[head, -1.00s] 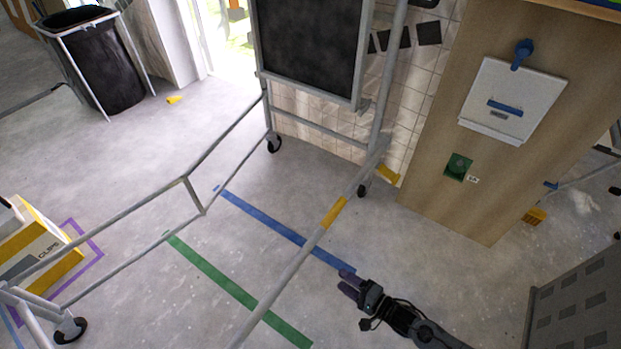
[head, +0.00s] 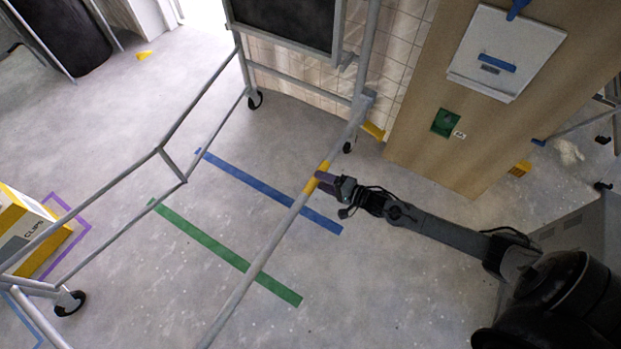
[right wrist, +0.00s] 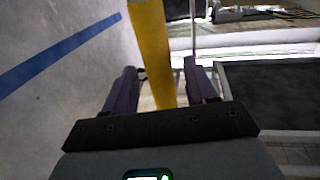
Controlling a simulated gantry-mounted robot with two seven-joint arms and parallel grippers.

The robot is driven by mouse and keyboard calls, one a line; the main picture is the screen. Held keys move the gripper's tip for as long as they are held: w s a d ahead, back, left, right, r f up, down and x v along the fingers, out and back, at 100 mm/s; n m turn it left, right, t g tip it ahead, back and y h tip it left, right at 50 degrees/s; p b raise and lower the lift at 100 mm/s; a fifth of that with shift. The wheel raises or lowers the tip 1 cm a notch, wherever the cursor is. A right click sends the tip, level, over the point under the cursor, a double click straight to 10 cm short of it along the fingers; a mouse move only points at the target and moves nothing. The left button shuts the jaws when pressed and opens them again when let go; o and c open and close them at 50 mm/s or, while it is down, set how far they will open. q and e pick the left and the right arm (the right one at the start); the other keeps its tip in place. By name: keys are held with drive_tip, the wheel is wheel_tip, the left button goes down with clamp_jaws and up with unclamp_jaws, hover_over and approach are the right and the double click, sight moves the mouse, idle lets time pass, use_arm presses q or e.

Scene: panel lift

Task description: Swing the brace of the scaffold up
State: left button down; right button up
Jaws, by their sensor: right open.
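The scaffold's brace (head: 262,254) is a long grey bar that slopes from the lower middle up to a joint by the right post in the head view. A yellow band (head: 312,184) marks its upper part. My right gripper (head: 320,180) is at this band, its arm coming in from the right. In the right wrist view the yellow bar (right wrist: 152,50) runs between the two purple fingers of the open gripper (right wrist: 161,90). Whether a finger touches it I cannot tell. My left gripper is not in view.
The scaffold frame (head: 172,165) stands on castors, with a dark panel (head: 288,22) at the back. A wooden wall (head: 440,75) with a white box (head: 508,50) is at the right. A yellow clips box (head: 30,230) is at the left. Floor with blue and green tape is clear.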

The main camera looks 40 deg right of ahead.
sight(312, 179)
drive_tip(key=b+x, duration=0.1)
drive_tip(key=x, duration=0.1)
drive_tip(key=b+x, duration=0.1)
drive_tip(key=x, duration=0.1)
drive_tip(key=shift+w+a+f, duration=0.15)
drive_tip(key=shift+a+f, duration=0.1)
drive_tip(key=shift+a, duration=0.15)
drive_tip(key=shift+w, duration=0.4)
drive_tip(key=shift+c, duration=0.7)
clamp_jaws()
